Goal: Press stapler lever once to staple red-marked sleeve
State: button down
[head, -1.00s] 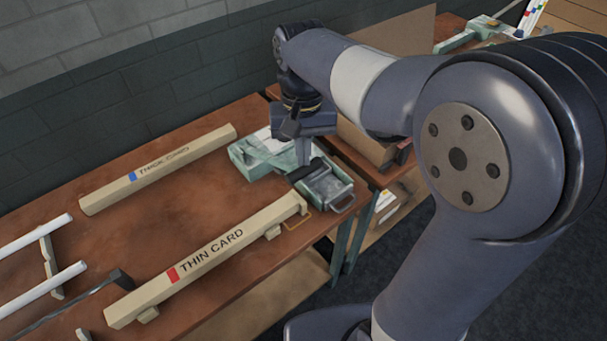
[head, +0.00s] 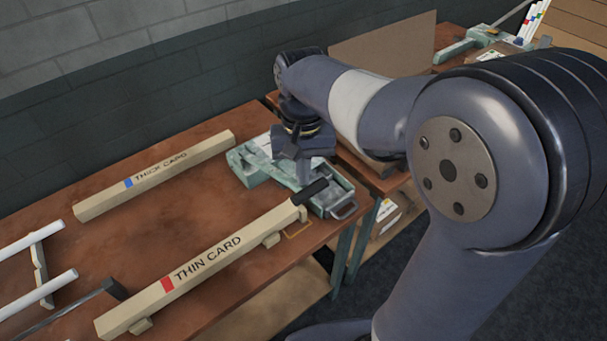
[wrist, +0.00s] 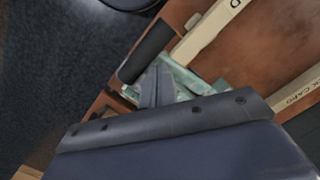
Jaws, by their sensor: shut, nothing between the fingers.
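The red-marked sleeve (head: 215,258) is a long beige box lettered THIN CARD, lying on the bench with its far end beside the pale green stapler (head: 248,174). A dark cylindrical lever grip (head: 311,192) lies across the stapler's right part, close to the sleeve's end. In the wrist view the grip (wrist: 146,52) is left of the sleeve (wrist: 208,30). My gripper (head: 303,178) is shut and empty, pointing down over the stapler beside the grip. In the wrist view its fingertips (wrist: 157,78) are over the green stapler. Whether they touch the grip I cannot tell.
A blue-marked THICK CARD sleeve (head: 155,177) lies farther back on the bench. White tubes (head: 35,295) on a rack are at left. An upright brown board (head: 385,48) stands behind my arm. The bench middle between the sleeves is clear.

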jog(key=shift+r, duration=0.1)
jog(key=shift+w+r+p, duration=0.2)
jog(key=shift+w+p, duration=0.1)
jog(key=shift+p, duration=0.15)
jog(key=shift+w+r+p, duration=0.25)
jog(key=shift+w+p, duration=0.5)
jog(key=shift+w, duration=0.45)
notch_tip(320, 180, up, 11)
jog(key=w, duration=0.1)
jog(key=shift+f, duration=0.25)
notch_tip(320, 180, down, 9)
jog(key=shift+s, duration=0.45)
